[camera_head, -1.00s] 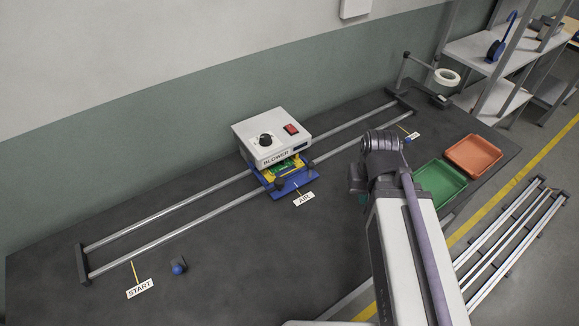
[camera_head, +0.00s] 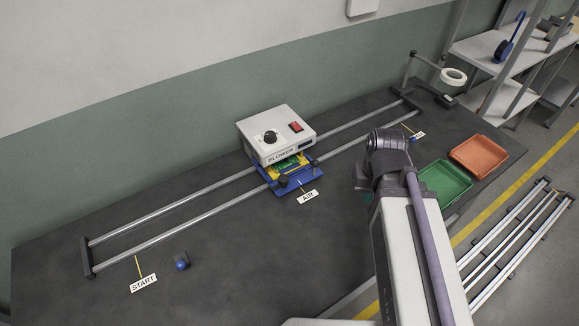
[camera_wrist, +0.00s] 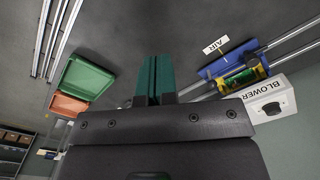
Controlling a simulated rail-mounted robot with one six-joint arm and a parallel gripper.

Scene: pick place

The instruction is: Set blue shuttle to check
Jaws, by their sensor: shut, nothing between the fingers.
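The blue shuttle (camera_head: 299,184) sits on the two rails under the blower box (camera_head: 276,132), by the AIR label (camera_head: 308,197), carrying a green and yellow piece partly hidden by the box. The shuttle also shows in the wrist view (camera_wrist: 221,65) to the right of my gripper (camera_wrist: 157,62). My teal fingers are shut and empty, apart from the shuttle. In the head view the arm hides most of my gripper. A small label (camera_head: 418,135) stands near the far right rail end, too small to read.
Rails (camera_head: 190,197) run along the dark table. A magnifier (camera_head: 454,77) stands at the far end. Green (camera_head: 444,183) and orange (camera_head: 478,155) trays lie right of the arm.

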